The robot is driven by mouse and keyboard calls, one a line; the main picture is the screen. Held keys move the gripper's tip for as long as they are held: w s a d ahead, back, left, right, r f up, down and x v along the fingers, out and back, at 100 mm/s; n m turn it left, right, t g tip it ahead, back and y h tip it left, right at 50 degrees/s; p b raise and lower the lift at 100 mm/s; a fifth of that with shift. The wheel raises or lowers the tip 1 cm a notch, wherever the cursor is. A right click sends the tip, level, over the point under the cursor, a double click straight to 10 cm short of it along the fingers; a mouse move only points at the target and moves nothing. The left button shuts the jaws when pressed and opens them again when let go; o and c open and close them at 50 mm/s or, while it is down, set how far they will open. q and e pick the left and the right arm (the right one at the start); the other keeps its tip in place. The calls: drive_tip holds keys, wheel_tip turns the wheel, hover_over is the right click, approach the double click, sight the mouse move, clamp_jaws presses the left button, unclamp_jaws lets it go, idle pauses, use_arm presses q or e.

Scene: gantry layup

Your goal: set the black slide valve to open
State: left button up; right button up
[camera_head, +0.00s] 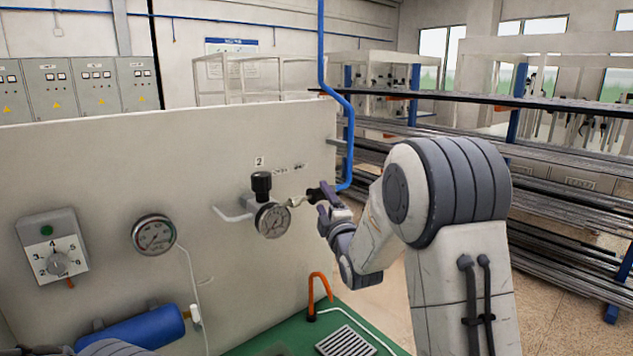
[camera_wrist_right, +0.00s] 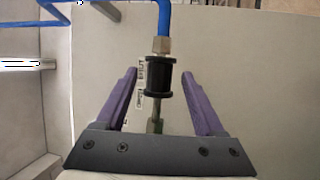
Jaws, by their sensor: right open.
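In the head view the black sleeve (camera_head: 313,196) shows at the panel's right side, partly hidden by my right gripper (camera_head: 329,204). In the right wrist view my right gripper (camera_wrist_right: 158,74) is open, with one purple finger on each side of the sleeve and a visible gap to each. The sleeve's slide position cannot be told for certain. My left gripper is not in view.
A pressure gauge (camera_head: 273,220) and a black knob (camera_head: 261,185) sit just left of the valve. The blue pipe (camera_head: 348,130) runs up from it. A second gauge (camera_head: 153,235) and a dial box (camera_head: 50,247) are farther left. An orange hook (camera_head: 319,290) stands below.

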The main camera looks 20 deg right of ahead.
drive_tip(key=w+r+p, duration=0.1)
drive_tip(key=w+p, duration=0.1)
drive_tip(key=w, duration=0.4)
drive_tip(key=shift+w, duration=0.15)
drive_tip(key=shift+a, duration=0.1)
drive_tip(key=c, duration=1.1)
clamp_jaws()
drive_tip(key=shift+f, duration=0.15)
